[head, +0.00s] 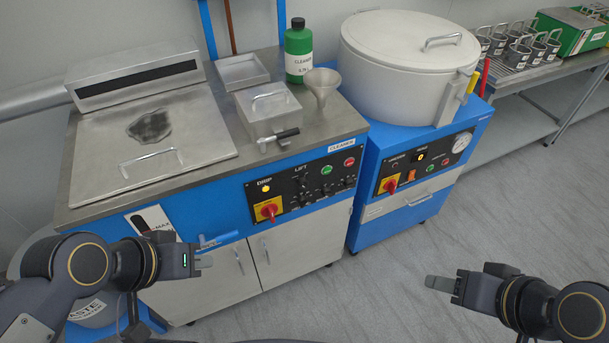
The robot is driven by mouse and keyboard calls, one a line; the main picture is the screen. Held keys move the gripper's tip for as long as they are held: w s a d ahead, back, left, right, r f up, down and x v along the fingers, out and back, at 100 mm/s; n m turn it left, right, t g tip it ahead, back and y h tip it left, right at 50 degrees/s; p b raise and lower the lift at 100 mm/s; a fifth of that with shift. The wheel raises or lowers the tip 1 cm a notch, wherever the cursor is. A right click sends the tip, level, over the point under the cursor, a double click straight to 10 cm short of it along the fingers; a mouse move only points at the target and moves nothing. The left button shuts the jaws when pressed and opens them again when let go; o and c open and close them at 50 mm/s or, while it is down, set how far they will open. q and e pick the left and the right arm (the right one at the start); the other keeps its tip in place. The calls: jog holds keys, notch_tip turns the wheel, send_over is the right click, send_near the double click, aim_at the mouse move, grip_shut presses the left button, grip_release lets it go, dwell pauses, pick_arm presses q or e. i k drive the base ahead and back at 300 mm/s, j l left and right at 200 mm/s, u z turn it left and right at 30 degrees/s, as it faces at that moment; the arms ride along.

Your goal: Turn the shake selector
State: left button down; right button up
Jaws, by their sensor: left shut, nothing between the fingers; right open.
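The cleaner's black control panel (303,187) is on the front of the blue machine at centre-left. It carries labels reading DRIP and LIFT, a lit amber lamp (265,188), green and red buttons and several small dark knobs (327,191). The labels under the knobs are too small to read, so I cannot tell which one is the shake selector. A red rotary switch (268,210) sits on a yellow plate at the panel's lower left. My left gripper (206,262) is shut and empty, left of and below the panel. My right gripper (436,283) is open and empty over the floor, apart from both machines.
A blue-handled valve (216,240) juts out near my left gripper. A second blue unit (398,205) with a round lidded drum (405,65) stands to the right. A green bottle (298,52) and a funnel (322,85) stand on the worktop. The floor at right is clear.

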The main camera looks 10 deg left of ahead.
aim_at(325, 192)
jog(key=i+z, duration=0.15)
jog(key=z, duration=0.25)
jog(key=i+j+z, duration=0.1)
jog(key=z, duration=0.3)
jog(key=i+j+z, duration=0.1)
jog(key=z, duration=0.3)
jog(key=j, duration=0.1)
